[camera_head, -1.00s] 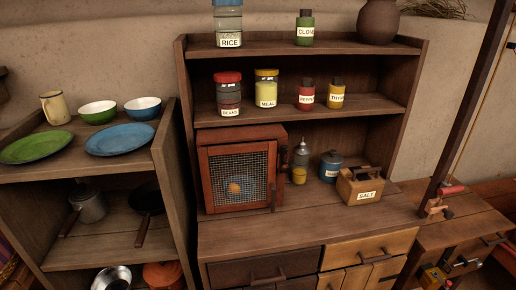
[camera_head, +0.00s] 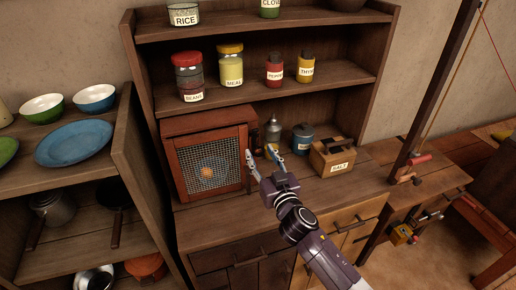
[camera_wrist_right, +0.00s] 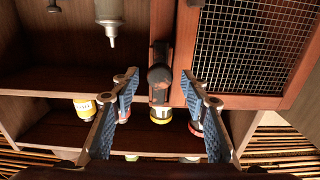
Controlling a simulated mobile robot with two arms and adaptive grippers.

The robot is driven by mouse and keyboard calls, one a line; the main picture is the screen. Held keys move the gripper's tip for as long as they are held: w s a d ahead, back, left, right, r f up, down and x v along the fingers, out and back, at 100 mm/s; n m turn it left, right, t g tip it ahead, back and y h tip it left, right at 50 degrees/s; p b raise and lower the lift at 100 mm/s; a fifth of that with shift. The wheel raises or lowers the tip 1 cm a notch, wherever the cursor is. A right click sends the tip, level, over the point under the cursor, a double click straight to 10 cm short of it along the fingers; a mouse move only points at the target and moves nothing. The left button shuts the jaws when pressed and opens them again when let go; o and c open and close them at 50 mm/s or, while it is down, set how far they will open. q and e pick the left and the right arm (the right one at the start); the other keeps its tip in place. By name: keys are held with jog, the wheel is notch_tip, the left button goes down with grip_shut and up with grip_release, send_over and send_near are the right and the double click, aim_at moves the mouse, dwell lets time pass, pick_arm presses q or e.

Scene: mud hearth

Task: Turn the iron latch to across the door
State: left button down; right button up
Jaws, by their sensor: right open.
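The red cabinet (camera_head: 207,123) stands on the wooden counter, its mesh door (camera_head: 212,168) closed. An orange round thing shows behind the mesh. My right gripper (camera_head: 260,155) is open at the door's right edge, with one finger in front of the cabinet's frame and the other to its right. In the right wrist view, the dark iron latch (camera_wrist_right: 160,74) lies along the frame beside the mesh door (camera_wrist_right: 250,45), between the open fingers (camera_wrist_right: 157,92) and not held. My left gripper is not in view.
An oil can (camera_head: 273,131), a blue lidded pot (camera_head: 302,138) and a salt box (camera_head: 333,157) stand close right of my gripper. Jars, including beans (camera_head: 188,78), line the shelf above. Bowls and a blue plate (camera_head: 75,143) are at left. The counter front is clear.

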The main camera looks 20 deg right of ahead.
aim_at(257, 146)
jog(key=shift+w, duration=1.05)
grip_shut()
